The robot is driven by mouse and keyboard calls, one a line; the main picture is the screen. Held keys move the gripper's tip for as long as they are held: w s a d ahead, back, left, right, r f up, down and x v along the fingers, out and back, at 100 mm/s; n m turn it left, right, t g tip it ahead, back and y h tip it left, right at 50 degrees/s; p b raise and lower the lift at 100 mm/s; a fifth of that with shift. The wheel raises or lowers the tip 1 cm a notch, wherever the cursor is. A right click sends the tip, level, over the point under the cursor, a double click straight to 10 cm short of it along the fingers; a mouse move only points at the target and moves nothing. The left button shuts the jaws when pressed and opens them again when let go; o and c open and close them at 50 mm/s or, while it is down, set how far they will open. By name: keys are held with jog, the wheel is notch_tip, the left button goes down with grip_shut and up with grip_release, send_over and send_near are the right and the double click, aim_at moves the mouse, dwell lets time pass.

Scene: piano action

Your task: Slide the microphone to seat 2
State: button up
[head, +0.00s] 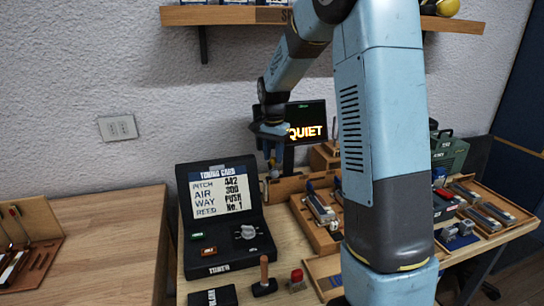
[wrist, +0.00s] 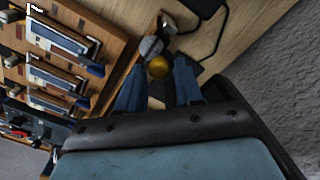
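The microphone, with a grey mesh head, shows in the wrist view (wrist: 151,47) just beyond my fingertips. It shows small in the head view (head: 274,173), below my gripper and by a wooden rail. The fingers stand apart, with what looks like a narrow gap on each side of the knob. I cannot make out seat 2 or any seat numbers.
A black case with a tuning card (head: 221,195) stands open on the bench. The QUIET sign (head: 305,131) is behind my gripper. Wooden trays of parts (head: 318,222) lie to the right. A hammer-like tool (head: 264,280) stands in front. The left bench (head: 100,240) is mostly clear.

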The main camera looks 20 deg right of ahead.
jog(key=shift+f, duration=0.35)
grip_shut()
jog(key=shift+a, duration=0.15)
